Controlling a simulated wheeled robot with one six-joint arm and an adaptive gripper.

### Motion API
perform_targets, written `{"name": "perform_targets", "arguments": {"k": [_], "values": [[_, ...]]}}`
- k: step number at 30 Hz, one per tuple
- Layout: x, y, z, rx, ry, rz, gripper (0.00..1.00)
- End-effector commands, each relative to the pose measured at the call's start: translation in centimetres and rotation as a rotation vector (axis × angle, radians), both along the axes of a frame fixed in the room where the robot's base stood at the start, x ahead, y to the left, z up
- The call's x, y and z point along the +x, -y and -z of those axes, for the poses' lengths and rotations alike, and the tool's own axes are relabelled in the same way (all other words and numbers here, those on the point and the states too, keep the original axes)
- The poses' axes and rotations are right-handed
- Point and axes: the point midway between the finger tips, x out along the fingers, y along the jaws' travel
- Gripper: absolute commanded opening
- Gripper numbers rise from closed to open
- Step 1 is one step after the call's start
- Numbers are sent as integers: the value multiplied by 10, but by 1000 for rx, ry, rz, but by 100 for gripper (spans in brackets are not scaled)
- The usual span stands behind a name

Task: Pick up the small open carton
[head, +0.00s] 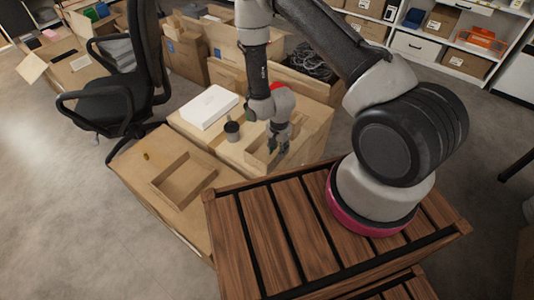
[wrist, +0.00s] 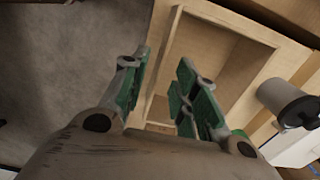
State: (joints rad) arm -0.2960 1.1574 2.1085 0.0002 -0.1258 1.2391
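The small open carton (head: 256,159) is tan and has low walls. It sits on a large cardboard box beside the dark cup, partly hidden by my gripper. The wrist view shows its pale rim and hollow inside (wrist: 218,60). My gripper (head: 278,150) points down at it. In the wrist view, the green-padded fingers (wrist: 163,68) are apart. The carton's left wall shows between them, with one finger on the outer side and the other over the inside. I cannot tell whether either finger touches the wall.
A grey cup (head: 232,131) stands left of the carton, with a white box (head: 209,106) behind it. Another open, shallow tan carton (head: 160,190) lies at front left. A black office chair (head: 115,88) stands at left. A slatted wooden surface (head: 262,235) fills the front.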

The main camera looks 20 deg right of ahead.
Motion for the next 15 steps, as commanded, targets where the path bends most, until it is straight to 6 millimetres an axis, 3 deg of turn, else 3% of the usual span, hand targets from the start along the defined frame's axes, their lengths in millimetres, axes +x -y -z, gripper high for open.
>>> {"name": "perform_targets", "arguments": {"k": [15], "values": [[5,9,68,0,-2,-1,29]]}}
